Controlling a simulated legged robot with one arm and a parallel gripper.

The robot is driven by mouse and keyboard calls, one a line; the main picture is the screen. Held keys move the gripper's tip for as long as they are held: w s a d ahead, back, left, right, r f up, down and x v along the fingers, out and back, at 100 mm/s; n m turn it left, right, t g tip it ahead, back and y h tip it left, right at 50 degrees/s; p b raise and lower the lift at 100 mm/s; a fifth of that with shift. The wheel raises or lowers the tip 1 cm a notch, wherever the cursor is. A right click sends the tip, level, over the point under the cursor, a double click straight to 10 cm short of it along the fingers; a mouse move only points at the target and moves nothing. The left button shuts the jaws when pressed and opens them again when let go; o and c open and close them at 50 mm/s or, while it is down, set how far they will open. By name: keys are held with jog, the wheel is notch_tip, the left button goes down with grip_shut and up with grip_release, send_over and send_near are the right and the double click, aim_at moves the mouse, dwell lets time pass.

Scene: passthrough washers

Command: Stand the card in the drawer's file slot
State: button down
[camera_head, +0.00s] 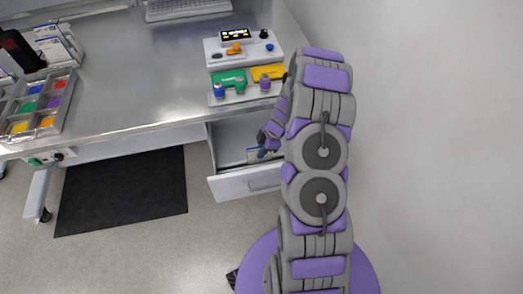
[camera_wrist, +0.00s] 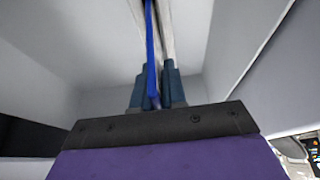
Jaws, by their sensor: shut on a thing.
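The drawer (camera_head: 248,181) is pulled open under the table, to the left of my arm. My gripper (camera_head: 266,148) is low inside it, partly hidden by my arm. In the wrist view my gripper (camera_wrist: 157,85) is shut on the card (camera_wrist: 151,48), which shows nearly edge-on as a thin blue strip pointing away from the fingers. A pale strip runs right beside the card; I cannot tell whether it is the card's face or part of the file slot. In the head view a small white and blue piece shows by the fingers. Whether the card is in the slot is unclear.
The steel table (camera_head: 140,75) is above the drawer. It bears a panel with green and yellow plates (camera_head: 240,65), a tray of coloured blocks (camera_head: 40,102) and a keyboard (camera_head: 185,8). A black mat (camera_head: 125,190) lies on the floor. A wall is at the right.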

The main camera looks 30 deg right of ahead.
jog(key=shift+f, duration=0.2)
jog(key=c, duration=0.5)
grip_release()
jog(key=shift+c, duration=0.2)
jog(key=shift+r, duration=0.1)
jog(key=shift+r+p, duration=0.4)
jog(key=shift+r, duration=4.05)
jog(key=shift+r, duration=0.1)
